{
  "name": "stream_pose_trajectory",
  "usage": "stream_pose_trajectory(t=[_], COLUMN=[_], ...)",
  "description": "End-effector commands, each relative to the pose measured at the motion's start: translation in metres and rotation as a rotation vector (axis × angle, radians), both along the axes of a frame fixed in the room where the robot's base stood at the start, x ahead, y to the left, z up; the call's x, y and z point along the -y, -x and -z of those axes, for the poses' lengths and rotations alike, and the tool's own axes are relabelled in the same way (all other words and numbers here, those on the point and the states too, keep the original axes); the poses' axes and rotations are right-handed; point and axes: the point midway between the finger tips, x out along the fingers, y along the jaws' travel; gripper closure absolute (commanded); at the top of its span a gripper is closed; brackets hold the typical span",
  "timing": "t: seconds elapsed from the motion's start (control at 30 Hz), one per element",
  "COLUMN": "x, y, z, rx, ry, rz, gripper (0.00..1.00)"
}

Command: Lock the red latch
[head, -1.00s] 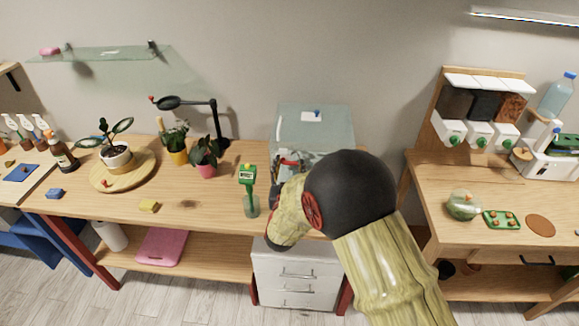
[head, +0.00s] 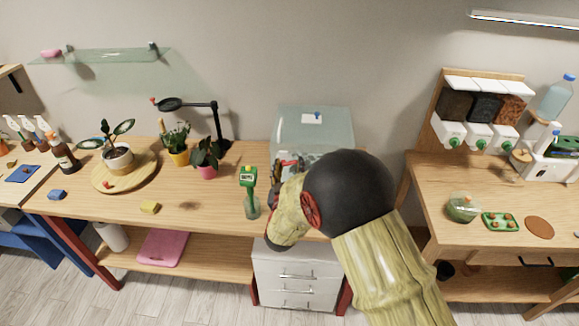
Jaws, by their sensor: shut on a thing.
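A clear glass box (head: 312,135) stands on the wooden bench, with a white label and a blue pin on its back part. My gripper (head: 287,170) is at the front left of this box, small and partly covered by my own arm. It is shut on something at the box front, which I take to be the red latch. The latch itself cannot be made out clearly, since red and dark parts overlap there and my arm covers most of the box front. Whether the latch is turned or closed does not show.
A green meter in a glass (head: 249,190) stands close left of my arm. A white drawer unit (head: 293,272) is below. The right table holds dispensers (head: 480,130).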

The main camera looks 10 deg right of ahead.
Motion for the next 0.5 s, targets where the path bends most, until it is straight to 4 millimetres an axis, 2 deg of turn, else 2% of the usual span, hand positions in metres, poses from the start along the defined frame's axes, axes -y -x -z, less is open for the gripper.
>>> stream_pose_trajectory(t=[0.5], x=[-0.0068], y=[-0.0029], z=[-0.0130], rx=[-0.149], ry=[0.465], rz=[0.002], gripper=[0.77])
